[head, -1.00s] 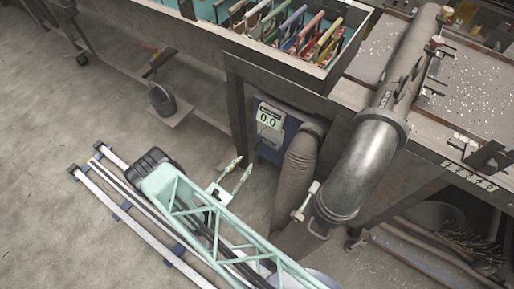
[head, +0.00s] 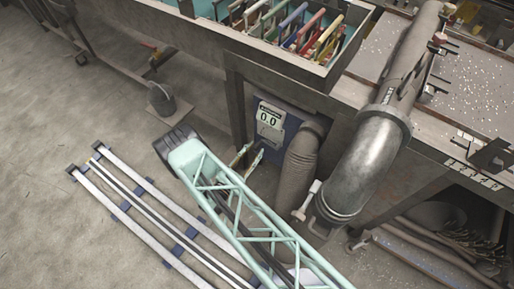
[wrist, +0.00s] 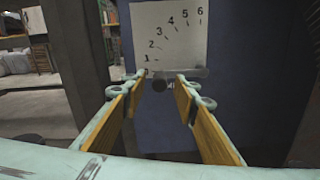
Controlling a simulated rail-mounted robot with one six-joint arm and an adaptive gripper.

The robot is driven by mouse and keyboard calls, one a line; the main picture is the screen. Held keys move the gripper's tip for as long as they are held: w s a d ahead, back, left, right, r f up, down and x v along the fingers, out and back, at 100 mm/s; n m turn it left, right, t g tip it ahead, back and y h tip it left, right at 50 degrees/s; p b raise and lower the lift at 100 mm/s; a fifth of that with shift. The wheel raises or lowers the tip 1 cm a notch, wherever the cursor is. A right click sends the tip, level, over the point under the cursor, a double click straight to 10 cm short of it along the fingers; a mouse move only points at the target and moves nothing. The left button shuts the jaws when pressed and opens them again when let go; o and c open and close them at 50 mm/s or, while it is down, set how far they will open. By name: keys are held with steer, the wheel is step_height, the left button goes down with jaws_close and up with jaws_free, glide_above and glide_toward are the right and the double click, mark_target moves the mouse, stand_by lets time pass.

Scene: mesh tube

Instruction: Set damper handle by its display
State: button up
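The display (head: 269,117) on the blue box under the bench reads 0.0 in the head view. Below it is a white scale plate (wrist: 172,28), whose numbers 1 to 6 show in the wrist view. A dark grey bar, seemingly the damper handle (wrist: 190,72), lies about level across the plate's lower edge, with a dark round end (wrist: 159,86) facing me. My gripper (wrist: 161,80) is open, its yellow-lined fingers either side of that round end. Contact cannot be told. In the head view my gripper (head: 248,157) is in front of the blue box, partly hidden by my arm.
A ribbed hose (head: 297,170) stands just right of the box, beside a large grey duct (head: 368,150) with a pale T-shaped fitting (head: 306,203). A bench leg (head: 237,110) stands left.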

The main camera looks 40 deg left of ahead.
steer(key=shift+w, duration=1.25)
steer(key=shift+c, duration=0.3)
jaws_close()
